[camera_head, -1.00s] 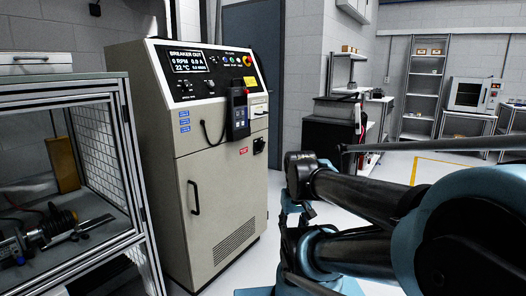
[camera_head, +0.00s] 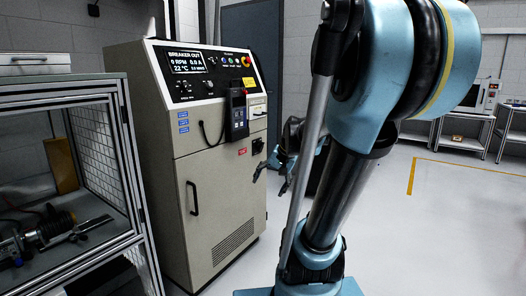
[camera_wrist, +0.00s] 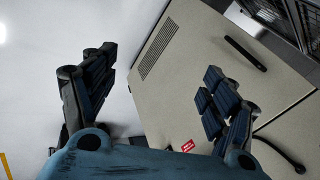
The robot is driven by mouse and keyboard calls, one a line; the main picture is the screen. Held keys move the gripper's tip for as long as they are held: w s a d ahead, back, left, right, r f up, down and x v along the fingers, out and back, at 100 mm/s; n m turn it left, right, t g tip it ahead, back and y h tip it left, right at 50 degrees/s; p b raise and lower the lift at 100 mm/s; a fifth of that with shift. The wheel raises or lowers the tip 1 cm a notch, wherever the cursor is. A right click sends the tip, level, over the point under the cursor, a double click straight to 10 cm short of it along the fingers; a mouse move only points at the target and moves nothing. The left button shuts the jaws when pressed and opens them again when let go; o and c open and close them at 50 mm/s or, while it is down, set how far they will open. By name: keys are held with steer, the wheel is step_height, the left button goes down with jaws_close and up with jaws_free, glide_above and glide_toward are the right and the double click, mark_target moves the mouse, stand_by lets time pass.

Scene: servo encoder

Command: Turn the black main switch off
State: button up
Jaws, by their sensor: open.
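The black main switch (camera_head: 257,146) is on the cabinet (camera_head: 215,215) in the head view, at the right of its front, beside a small red label (camera_head: 242,152). Its handle position is too small to read. My gripper (camera_head: 271,178) is open and empty, just right of and slightly below the switch, with a gap that I cannot measure. In the wrist view my two fingers (camera_wrist: 158,72) are spread wide, with the cabinet front between and beyond them. The red label (camera_wrist: 187,146) shows there, but I cannot make out the switch.
A handheld pendant (camera_head: 237,114) hangs on the cabinet with a looping cable. A black door handle (camera_head: 193,198) stands out lower left. A framed mesh enclosure (camera_head: 125,150) stands close on the left. The floor (camera_head: 385,230) at the right is open.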

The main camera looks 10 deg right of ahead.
steer(key=w+d+r+m+t+y, duration=0.1)
steer(key=w+r+m+t+y, duration=0.15)
steer(key=w, duration=0.95)
steer(key=w+d+r+m+t+y, duration=0.15)
steer(key=w+m, duration=0.25)
steer(key=w, duration=0.8)
steer(key=m+t, duration=0.4)
steer(key=m, duration=0.5)
glide_toward(263, 147)
steer(key=x, duration=0.9)
steer(key=shift+w+a+f, duration=0.1)
steer(key=shift+a, duration=0.2)
steer(key=c, duration=1.1)
